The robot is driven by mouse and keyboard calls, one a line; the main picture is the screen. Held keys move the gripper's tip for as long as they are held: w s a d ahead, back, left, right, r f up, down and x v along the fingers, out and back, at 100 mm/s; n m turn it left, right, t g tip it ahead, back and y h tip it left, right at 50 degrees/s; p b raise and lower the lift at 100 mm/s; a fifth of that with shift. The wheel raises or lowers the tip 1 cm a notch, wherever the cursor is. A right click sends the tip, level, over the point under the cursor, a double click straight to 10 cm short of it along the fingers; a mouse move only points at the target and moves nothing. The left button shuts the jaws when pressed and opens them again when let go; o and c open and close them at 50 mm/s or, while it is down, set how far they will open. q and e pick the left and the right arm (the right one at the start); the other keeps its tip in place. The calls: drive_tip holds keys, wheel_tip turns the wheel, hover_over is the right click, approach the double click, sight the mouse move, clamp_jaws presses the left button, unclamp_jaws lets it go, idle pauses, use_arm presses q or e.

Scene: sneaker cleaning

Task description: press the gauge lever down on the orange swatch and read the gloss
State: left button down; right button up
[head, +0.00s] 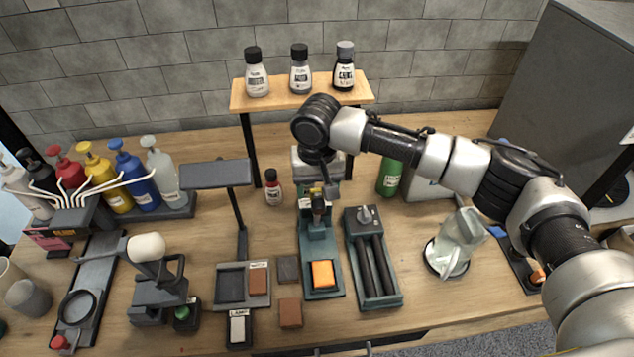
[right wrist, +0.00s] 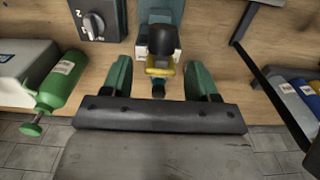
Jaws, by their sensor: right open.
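The gauge (head: 319,243) is a teal stand on the table, with the orange swatch (head: 322,273) lying flat on its front base. Its lever (head: 318,207) has a black and yellow head, at the rear of the stand. My right gripper (head: 325,190) is above and behind the lever, pointing down. In the right wrist view, the lever (right wrist: 162,45) shows between the two spread green fingers of my right gripper (right wrist: 160,78), with gaps on both sides. The gauge's teal body (right wrist: 163,10) shows beyond it. The swatch is not in the wrist view. My left gripper is not in view.
A roller unit (head: 373,260) with a knob stands right of the gauge. A small red bottle (head: 273,187) and a shelf (head: 300,100) with bottles are behind.

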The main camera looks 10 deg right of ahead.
drive_tip(key=shift+f, duration=0.1)
clamp_jaws()
idle(0.3)
drive_tip(key=shift+d, duration=0.1)
